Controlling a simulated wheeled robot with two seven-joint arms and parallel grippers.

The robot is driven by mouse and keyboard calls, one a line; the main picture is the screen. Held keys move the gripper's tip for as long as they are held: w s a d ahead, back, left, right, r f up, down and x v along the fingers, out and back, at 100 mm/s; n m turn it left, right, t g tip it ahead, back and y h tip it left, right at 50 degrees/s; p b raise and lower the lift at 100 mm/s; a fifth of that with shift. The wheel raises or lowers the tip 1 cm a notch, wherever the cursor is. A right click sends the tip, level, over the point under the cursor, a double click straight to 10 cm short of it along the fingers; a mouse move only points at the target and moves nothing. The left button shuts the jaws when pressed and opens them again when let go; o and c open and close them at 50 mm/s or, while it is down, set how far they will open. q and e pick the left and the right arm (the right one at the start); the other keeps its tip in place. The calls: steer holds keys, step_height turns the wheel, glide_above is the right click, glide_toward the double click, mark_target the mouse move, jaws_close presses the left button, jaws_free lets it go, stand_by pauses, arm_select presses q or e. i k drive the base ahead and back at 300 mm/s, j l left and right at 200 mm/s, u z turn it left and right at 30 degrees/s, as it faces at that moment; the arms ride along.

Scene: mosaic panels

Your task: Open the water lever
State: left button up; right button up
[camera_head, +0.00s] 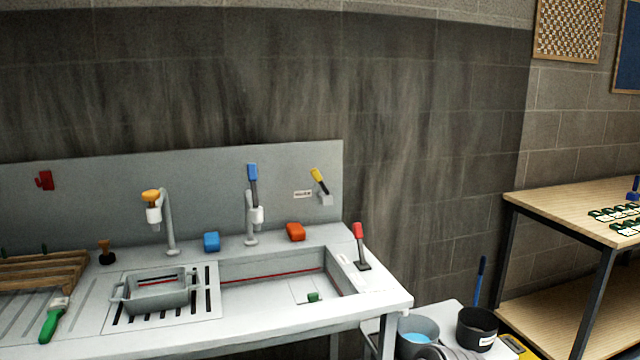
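Several levers show at the sink, and I cannot tell which one the task calls the water lever. A blue-handled lever (252,173) stands upright on the grey middle faucet (251,219) behind the basin (275,267). A yellow-handled lever (319,177) is mounted on the back panel, tilted up to the left, beside a small label (303,194). A red-handled lever (359,235) stands nearly upright on the counter right of the basin. No water stream is visible. Neither of my grippers is in view.
A second faucet with an orange top (151,196) is at left. A grey tub (157,290), green-handled brush (52,321), blue block (211,241) and orange block (296,231) are on the counter. Buckets (477,327) stand at lower right, near a wooden table (560,204).

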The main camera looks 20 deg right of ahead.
mark_target(315, 173)
steer(key=l+z, duration=0.2)
steer(key=z, duration=0.35)
steer(key=i+l+z, duration=0.35)
steer(key=i+l, duration=0.25)
steer(key=i+l+z, duration=0.35)
steer(key=i+l, duration=0.65)
steer(key=i, duration=0.2)
